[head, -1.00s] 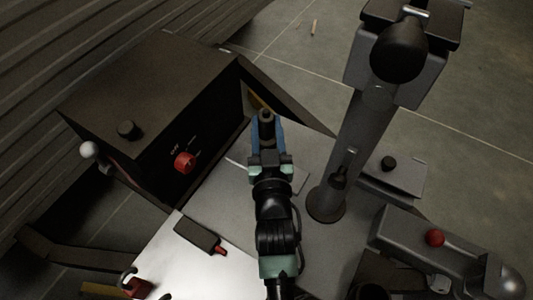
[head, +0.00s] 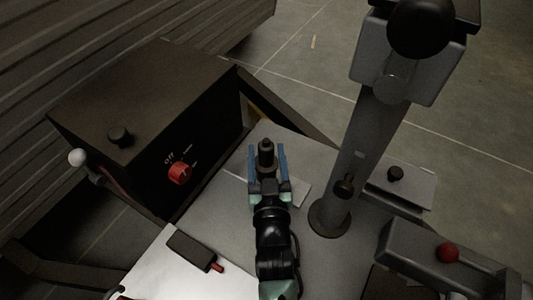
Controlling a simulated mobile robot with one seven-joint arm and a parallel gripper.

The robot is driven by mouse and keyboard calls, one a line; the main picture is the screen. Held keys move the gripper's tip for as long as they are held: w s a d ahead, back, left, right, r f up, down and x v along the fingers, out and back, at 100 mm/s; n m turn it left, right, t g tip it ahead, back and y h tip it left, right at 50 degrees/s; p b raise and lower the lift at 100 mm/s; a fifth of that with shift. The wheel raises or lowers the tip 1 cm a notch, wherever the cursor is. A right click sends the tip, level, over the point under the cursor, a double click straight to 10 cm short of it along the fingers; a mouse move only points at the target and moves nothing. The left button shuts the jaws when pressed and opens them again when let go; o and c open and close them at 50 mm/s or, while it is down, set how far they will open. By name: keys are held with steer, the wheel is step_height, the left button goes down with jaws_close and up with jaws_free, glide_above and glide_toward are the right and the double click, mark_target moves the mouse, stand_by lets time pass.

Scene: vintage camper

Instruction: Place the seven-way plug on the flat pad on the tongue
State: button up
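The seven-way plug appears to be the dark, stubby cylinder (head: 266,158) between the two blue fingers of my gripper (head: 267,163). The fingers stand apart, with a narrow gap showing on each side of the plug, so my gripper looks open around it. A thin, pale flat plate (head: 300,192), apparently the pad on the tongue, lies under my gripper and shows at both sides of it. My gripper hides the plate's middle and the plug's lower end. I cannot tell whether the plug touches the plate.
A black box with a red switch (head: 179,173) stands left. The tall jack post (head: 361,150) rises close on the right. A dark block with a red tip (head: 192,250) lies front left.

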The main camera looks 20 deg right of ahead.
steer(key=shift+o, duration=0.2)
steer(key=shift+r, duration=0.1)
steer(key=shift+s+r+p, duration=0.1)
steer(key=shift+p, duration=0.2)
steer(key=p+v, duration=0.3)
steer(key=v, duration=0.4)
steer(key=w+a+r+n+t+y, duration=0.1)
steer(key=w+a+r+t, duration=0.15)
steer(key=r, duration=0.85)
steer(key=w+a+r+t, duration=0.1)
steer(key=w+r, duration=0.2)
steer(key=r, duration=0.8)
steer(key=w+a+r+n+t+y, duration=0.1)
steer(key=w+a+r+t, duration=0.1)
steer(key=r, duration=1)
steer(key=s+a+r+t+y, duration=0.1)
steer(key=s+a+r, duration=0.1)
steer(key=r, duration=0.5)
steer(key=s+a+r+n+t+y, duration=0.1)
steer(key=s+a+r+t, duration=0.1)
steer(key=s+r, duration=0.3)
steer(key=s+a+r+t+y, duration=0.1)
steer(key=s+a+r, duration=0.2)
steer(key=r, duration=0.7)
steer(key=shift+s+a+r+n+t+y, duration=0.25)
steer(key=shift+s+a+n+t+y, duration=0.1)
steer(key=shift+s, duration=0.4)
steer(key=shift+r, duration=0.1)
